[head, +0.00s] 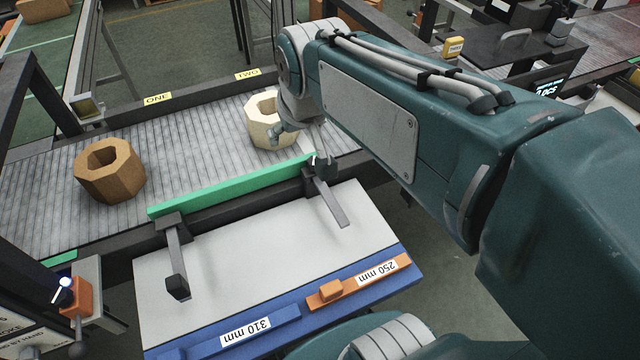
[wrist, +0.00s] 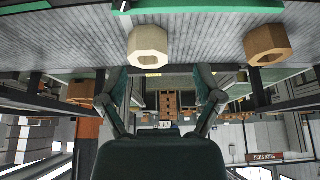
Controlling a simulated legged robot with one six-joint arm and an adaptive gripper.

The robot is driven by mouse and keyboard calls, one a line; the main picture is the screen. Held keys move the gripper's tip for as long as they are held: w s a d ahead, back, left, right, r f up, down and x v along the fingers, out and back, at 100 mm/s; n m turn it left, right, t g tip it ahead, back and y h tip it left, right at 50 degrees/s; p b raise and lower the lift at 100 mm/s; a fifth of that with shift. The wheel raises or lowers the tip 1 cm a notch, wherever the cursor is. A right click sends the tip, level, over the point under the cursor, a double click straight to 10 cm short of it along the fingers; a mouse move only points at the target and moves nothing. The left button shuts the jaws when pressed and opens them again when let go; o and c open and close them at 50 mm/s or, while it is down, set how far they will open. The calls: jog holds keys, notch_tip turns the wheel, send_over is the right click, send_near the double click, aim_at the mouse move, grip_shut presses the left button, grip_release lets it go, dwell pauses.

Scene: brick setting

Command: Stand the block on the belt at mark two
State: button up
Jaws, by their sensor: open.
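A pale hollow hexagonal block (head: 262,133) rests on the grey slatted belt (head: 205,128) near the yellow TWO label (head: 248,75), its hole facing up. A brown hollow hexagonal block (head: 112,186) is on the belt farther left, on the side of the yellow ONE label (head: 158,98). My gripper (head: 300,148) is just right of the pale block, partly hidden by my arm. In the wrist view my gripper (wrist: 161,72) is open with nothing between its fingers. The pale block (wrist: 148,48) shows beyond the fingertips there, with the brown block (wrist: 268,45) to its right.
A green bar (head: 230,187) runs along the belt's near side. In front is a white-topped table (head: 260,255) with a blue 310 mm piece (head: 240,328) and an orange 250 mm piece (head: 365,280). A post with an orange box (head: 75,298) stands at lower left.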

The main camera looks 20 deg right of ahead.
jog(key=s+f, duration=0.3)
jog(key=s, duration=0.8)
jog(key=shift+s+f, duration=0.25)
jog(key=shift+f, duration=0.15)
jog(key=shift+c, duration=0.3)
jog(key=c, duration=0.3)
jog(key=shift+a, duration=0.15)
